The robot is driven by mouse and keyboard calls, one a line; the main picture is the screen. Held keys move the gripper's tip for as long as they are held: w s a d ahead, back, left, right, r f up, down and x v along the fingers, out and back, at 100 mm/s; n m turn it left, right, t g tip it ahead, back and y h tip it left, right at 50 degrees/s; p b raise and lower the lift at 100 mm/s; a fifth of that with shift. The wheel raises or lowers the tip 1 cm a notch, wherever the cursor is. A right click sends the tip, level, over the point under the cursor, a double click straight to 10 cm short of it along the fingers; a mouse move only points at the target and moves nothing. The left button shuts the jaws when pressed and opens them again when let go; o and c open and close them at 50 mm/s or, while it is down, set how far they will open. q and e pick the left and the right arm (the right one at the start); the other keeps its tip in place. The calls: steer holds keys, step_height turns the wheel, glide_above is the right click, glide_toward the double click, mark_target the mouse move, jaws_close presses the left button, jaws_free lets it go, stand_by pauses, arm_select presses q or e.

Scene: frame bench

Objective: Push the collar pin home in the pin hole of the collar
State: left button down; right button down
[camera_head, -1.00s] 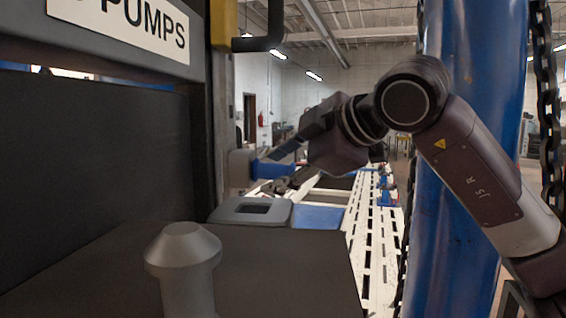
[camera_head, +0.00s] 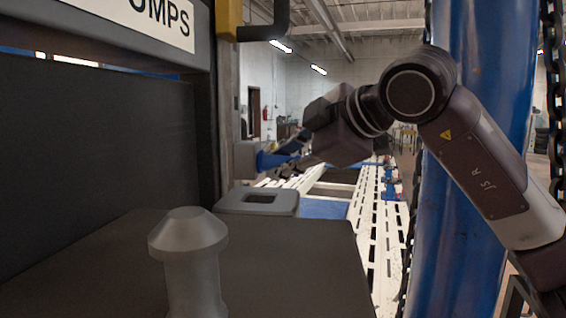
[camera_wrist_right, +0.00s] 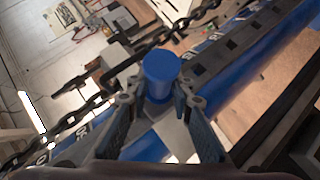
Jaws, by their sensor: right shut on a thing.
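My right gripper (camera_head: 285,163) reaches left in the head view toward a small grey block (camera_head: 246,159) beside the dark upright, which may be the collar. In the wrist view my right gripper (camera_wrist_right: 160,100) is shut on a blue cylindrical pin (camera_wrist_right: 162,66), its round end showing beyond the fingertips. Blue of the pin (camera_head: 268,160) also shows in the head view right at the grey block. How deep the pin sits and the pin hole are not visible. My left gripper is out of view.
A grey knobbed post (camera_head: 188,245) stands in the near left foreground on a dark top (camera_head: 290,255). Behind it lies a grey plate with a rectangular opening (camera_head: 286,204). A thick blue column (camera_head: 478,60) and a chain (camera_head: 554,110) stand at the right.

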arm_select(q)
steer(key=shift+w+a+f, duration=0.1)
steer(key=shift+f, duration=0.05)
arm_select(e)
steer(key=shift+a+r, duration=0.15)
steer(key=c, duration=2.1)
jaws_free()
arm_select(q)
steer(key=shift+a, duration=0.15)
arm_select(e)
steer(key=o, duration=0.5)
steer(key=shift+a, duration=0.25)
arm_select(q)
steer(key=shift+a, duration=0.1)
arm_select(e)
steer(key=shift+d, duration=0.1)
